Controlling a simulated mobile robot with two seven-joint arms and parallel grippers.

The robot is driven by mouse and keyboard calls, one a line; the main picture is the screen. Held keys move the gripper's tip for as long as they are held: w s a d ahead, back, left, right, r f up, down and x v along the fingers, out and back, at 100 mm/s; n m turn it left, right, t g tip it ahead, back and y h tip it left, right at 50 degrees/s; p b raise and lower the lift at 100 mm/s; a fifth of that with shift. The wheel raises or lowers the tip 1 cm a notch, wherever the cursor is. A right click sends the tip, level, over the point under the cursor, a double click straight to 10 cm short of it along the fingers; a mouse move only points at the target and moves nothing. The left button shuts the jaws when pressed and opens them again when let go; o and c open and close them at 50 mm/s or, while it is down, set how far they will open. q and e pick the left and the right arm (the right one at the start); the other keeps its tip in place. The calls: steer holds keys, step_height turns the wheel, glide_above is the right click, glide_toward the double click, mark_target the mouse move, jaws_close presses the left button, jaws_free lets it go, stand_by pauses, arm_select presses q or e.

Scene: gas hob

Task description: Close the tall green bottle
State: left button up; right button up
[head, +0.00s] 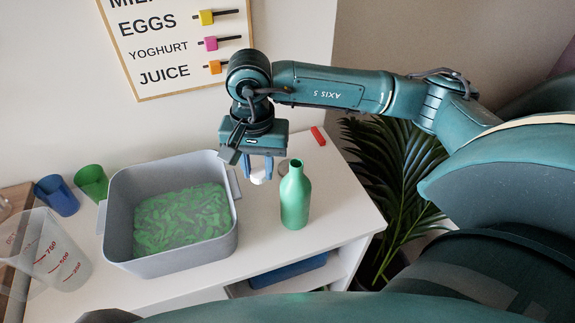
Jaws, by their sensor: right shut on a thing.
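The tall green bottle (295,200) stands upright near the right end of the white table, and its mouth shows no cap on it. My right gripper (257,170) is just left of the bottle's neck, pointing down, apart from the bottle. Its blue fingers are shut on a small white object (258,177), which looks like a cap and is partly hidden by the fingers. My left gripper is not in view.
A grey tub (119,220) with green pieces inside stands left of the bottle. Blue (57,196) and green (91,182) cups and a clear measuring jug (50,250) are further left. A red object (318,136) lies at the back. The table right of the bottle is clear.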

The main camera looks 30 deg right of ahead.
steer(key=n, duration=0.2)
steer(key=s+n, duration=0.1)
steer(key=n, duration=0.1)
steer(key=shift+s+a+r+n, duration=0.15)
steer(key=shift+s+n, duration=0.05)
steer(key=shift+n, duration=0.1)
steer(key=n, duration=0.1)
steer(key=s+n, duration=0.1)
steer(key=n, duration=0.1)
steer(key=shift+a+r, duration=0.1)
